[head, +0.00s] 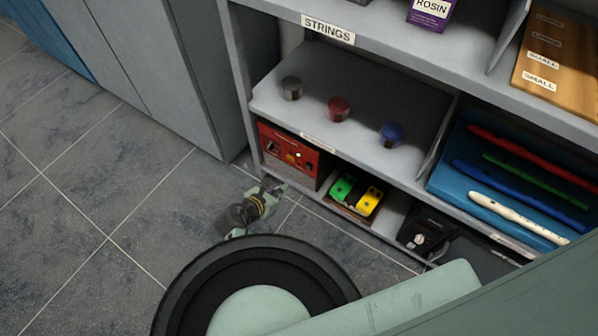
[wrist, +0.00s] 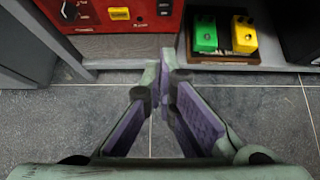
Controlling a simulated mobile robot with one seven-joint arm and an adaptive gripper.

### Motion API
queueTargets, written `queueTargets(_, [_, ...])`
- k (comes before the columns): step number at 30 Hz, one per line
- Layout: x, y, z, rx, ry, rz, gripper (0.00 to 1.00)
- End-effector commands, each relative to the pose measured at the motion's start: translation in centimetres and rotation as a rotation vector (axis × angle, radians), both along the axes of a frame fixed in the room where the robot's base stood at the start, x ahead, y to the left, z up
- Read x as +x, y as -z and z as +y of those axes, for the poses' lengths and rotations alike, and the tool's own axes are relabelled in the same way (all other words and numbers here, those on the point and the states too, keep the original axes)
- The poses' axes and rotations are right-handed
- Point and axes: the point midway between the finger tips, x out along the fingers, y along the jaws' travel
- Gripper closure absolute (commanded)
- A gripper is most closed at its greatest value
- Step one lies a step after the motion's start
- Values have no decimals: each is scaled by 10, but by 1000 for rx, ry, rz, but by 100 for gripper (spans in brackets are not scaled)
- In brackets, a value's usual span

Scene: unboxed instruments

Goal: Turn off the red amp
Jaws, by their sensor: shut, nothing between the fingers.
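The red amp (head: 288,156) stands on the bottom shelf at its left end, with knobs and a small lit yellowish spot on its front. In the wrist view the lower part of the red amp (wrist: 105,15) fills the top left, with a black switch-like part (wrist: 68,10), a yellow rectangle (wrist: 119,14) and a knob at the right. My gripper (wrist: 162,58) is shut and empty, its fingertips together below and in front of the amp's right edge. In the head view my gripper (head: 277,188) is low, just in front of the shelf, apart from the amp.
A green pedal (head: 342,187) and a yellow pedal (head: 369,200) sit right of the amp. A black device (head: 425,232) is farther right. The shelf above holds three small pots and a blue tray (head: 440,180). A grey cabinet (head: 150,70) stands left; tiled floor is clear.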

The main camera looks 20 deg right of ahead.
Motion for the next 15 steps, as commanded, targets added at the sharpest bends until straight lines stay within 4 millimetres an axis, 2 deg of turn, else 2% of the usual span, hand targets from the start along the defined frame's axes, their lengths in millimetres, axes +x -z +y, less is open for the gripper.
queueTargets(8, [4,4,-5,1,1,-3,100])
queueTargets(15, [25,30,-31,2,3,-4,100])
